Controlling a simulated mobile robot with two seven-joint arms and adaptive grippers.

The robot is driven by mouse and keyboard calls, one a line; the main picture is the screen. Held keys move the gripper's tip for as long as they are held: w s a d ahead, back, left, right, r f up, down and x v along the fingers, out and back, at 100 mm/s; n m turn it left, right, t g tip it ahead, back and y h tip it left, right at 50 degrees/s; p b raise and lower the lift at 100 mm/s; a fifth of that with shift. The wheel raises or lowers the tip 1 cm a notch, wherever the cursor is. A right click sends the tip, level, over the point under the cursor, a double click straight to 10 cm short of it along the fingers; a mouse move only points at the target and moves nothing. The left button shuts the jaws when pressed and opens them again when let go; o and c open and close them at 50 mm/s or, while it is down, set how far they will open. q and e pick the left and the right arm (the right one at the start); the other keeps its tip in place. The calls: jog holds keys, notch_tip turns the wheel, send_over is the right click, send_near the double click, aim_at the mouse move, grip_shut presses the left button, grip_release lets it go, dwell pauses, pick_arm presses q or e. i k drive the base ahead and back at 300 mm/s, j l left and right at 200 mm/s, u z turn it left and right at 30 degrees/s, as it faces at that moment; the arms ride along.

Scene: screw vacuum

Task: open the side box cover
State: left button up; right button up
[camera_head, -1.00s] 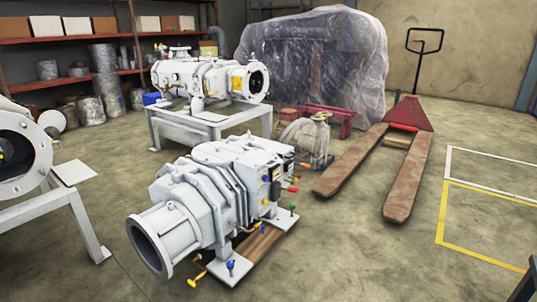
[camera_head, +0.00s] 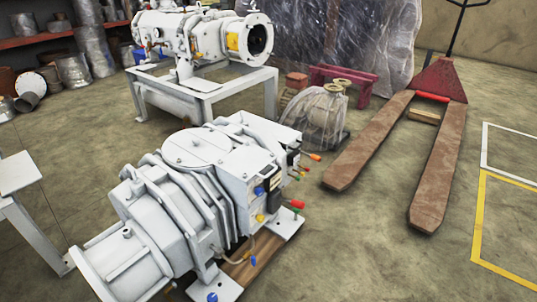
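A large white screw vacuum pump (camera_head: 165,205) lies on the floor on a wooden base (camera_head: 255,260), in the front left of the head view. A box-shaped white housing (camera_head: 250,160) sits at its right end, with a dark panel and several coloured fittings on its side. I cannot tell which part is the side box cover; no open cover shows. Neither of my grippers is in view.
A second white pump (camera_head: 190,40) stands on a metal frame (camera_head: 205,95) behind. A pallet truck (camera_head: 440,165) stands at the right. A plastic-wrapped object (camera_head: 318,122) sits between. The front right floor is clear.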

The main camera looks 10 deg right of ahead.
aim_at(245, 162)
jog(key=i+l+u, duration=0.1)
jog(key=i+l, duration=0.65)
jog(key=l, duration=0.25)
jog(key=i+l+u, duration=0.1)
jog(key=l, duration=0.4)
jog(key=i+l+u, duration=0.1)
jog(key=l, duration=0.45)
jog(key=k+l, duration=0.1)
jog(key=l, duration=0.2)
jog(key=k+l+u, duration=0.1)
jog(key=l, duration=0.2)
jog(key=j, duration=0.45)
